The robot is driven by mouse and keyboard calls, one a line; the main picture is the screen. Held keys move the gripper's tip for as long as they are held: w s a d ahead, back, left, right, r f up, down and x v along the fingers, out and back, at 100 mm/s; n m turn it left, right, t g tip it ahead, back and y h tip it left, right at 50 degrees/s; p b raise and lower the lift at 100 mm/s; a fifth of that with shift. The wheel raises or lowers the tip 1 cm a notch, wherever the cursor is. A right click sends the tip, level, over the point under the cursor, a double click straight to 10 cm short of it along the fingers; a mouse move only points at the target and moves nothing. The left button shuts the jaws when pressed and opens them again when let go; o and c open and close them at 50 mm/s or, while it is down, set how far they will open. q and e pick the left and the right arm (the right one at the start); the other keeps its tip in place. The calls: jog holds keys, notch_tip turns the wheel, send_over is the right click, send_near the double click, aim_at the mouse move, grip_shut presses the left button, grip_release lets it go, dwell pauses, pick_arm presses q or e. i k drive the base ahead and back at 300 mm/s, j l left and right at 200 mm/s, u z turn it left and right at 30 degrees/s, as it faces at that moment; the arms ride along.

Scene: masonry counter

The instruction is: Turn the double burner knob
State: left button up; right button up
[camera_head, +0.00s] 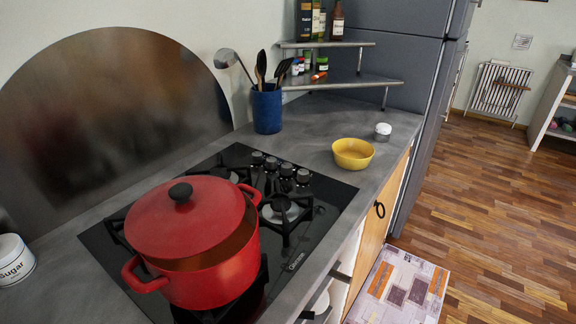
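The black gas cooktop (325,197) is set into the grey counter. A row of several dark knobs with metallic bases, among them one knob (286,170), stands at its far end, just beyond the burners. I cannot tell which knob is for the double burner, nor read any marks by the knobs. A red pot (212,280) stands on the near part of the cooktop and hides burners there. Its red lid (185,215) sits tilted, with a gap at the front right. Neither of my grippers is in view.
A yellow bowl (353,153) and a small white-topped jar (383,131) stand right of the knobs. A blue utensil holder (267,110) stands behind them. A sugar canister (13,260) is at the left. A corner shelf (345,82) holds bottles.

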aim_at(286, 168)
jog(key=i+l+u, duration=0.2)
jog(key=l+u, duration=0.2)
jog(key=i+l+u, duration=0.15)
jog(key=l+u, duration=0.3)
jog(key=l, duration=0.15)
jog(key=i+l+u, duration=0.1)
jog(key=l+u, duration=0.3)
jog(key=l, duration=0.15)
jog(key=l+u, duration=0.45)
jog(key=k+l, duration=0.05)
